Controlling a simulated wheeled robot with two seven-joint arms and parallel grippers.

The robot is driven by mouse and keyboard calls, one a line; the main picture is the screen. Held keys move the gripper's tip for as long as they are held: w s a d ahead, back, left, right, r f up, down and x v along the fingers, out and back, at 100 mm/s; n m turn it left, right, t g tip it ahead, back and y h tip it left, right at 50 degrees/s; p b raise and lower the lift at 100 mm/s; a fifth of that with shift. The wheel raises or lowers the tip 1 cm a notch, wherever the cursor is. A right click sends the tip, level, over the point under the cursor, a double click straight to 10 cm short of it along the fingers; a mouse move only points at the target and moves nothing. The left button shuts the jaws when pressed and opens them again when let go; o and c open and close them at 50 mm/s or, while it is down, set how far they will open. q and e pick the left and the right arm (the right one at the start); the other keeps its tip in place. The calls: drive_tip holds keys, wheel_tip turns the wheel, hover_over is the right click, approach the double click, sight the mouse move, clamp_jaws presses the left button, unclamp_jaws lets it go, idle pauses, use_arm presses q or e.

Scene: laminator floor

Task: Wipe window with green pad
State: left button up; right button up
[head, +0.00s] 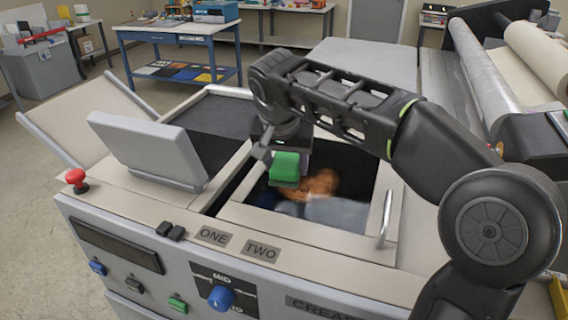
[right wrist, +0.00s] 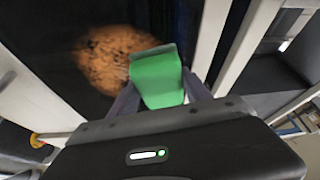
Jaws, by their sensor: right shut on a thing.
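My right gripper (head: 287,150) is shut on the green pad (head: 286,169) and holds it over the dark window (head: 350,170) set in the machine's top. The window has a pale frame and a metal handle on its right. An orange-brown smudge (head: 318,184) shows on the window just right of the pad. In the right wrist view the pad (right wrist: 157,77) sits between the fingers, with the smudge (right wrist: 115,58) beside and partly behind it. I cannot tell whether the pad touches the glass. My left gripper is not in view.
A tilted grey screen (head: 150,150) stands left of the window. A red knob (head: 76,178) is at the machine's left corner. The front panel has a blue knob (head: 221,297) and several buttons. A large clear roll (head: 485,75) stands at the right. A blue workbench (head: 180,32) is behind.

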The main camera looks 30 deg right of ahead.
sight(320, 181)
drive_tip(key=shift+s+d+f+b, duration=0.1)
drive_tip(key=shift+s+d+b, duration=0.35)
drive_tip(key=shift+s+d, duration=0.75)
drive_tip(key=shift+s, duration=0.25)
drive_tip(key=shift+s+d+b, duration=0.5)
drive_tip(key=shift+s+b, duration=0.15)
drive_tip(key=shift+b, duration=0.05)
drive_tip(key=shift+s+d+b, duration=0.3)
drive_tip(key=shift+s+d, duration=0.35)
drive_tip(key=shift+s, duration=0.2)
drive_tip(key=shift+a, duration=0.1)
